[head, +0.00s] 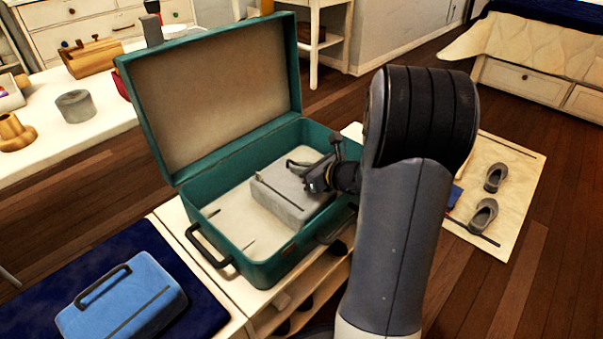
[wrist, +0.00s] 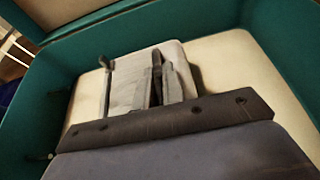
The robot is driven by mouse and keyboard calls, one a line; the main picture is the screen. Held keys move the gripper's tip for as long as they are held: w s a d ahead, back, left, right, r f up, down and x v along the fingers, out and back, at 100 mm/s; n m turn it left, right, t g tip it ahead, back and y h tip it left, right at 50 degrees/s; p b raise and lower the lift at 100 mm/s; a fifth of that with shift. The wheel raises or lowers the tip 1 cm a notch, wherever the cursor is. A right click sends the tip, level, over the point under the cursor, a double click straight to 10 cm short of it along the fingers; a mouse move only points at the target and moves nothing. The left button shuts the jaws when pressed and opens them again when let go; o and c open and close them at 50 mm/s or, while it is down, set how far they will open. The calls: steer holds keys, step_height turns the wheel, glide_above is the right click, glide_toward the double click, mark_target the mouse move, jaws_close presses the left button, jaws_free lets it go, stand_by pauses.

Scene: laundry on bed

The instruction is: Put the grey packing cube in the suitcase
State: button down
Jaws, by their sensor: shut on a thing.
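The open teal suitcase (head: 262,262) has a cream lining, and its lid stands raised at the back. The grey packing cube (head: 277,203) is inside the suitcase, toward the right of its interior, low between the walls. I cannot tell whether its underside touches the suitcase floor. My gripper (head: 308,165) reaches in over the right wall and is shut on the cube at its top. In the wrist view the pale top of the cube (wrist: 137,66) shows around the fingers, with teal walls beyond. My arm hides part of the suitcase's right side.
A blue packing cube (head: 122,300) lies on a dark blue cloth at the front left. A white table (head: 95,122) at the left holds a grey cylinder (head: 75,105) and wooden items. Grey shoes (head: 483,215) lie on a mat at the right. The suitcase's left floor is clear.

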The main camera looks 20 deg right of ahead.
steer(key=c, duration=1.5)
jaws_free()
steer(key=shift+s+r, duration=0.2)
steer(key=p+v, duration=0.4)
steer(key=v, duration=0.6)
steer(key=shift+d+r, duration=0.1)
steer(key=shift+d, duration=0.1)
steer(key=shift+s+d+r, duration=0.15)
steer(key=shift+s+d, duration=0.05)
steer(key=shift+s, duration=0.45)
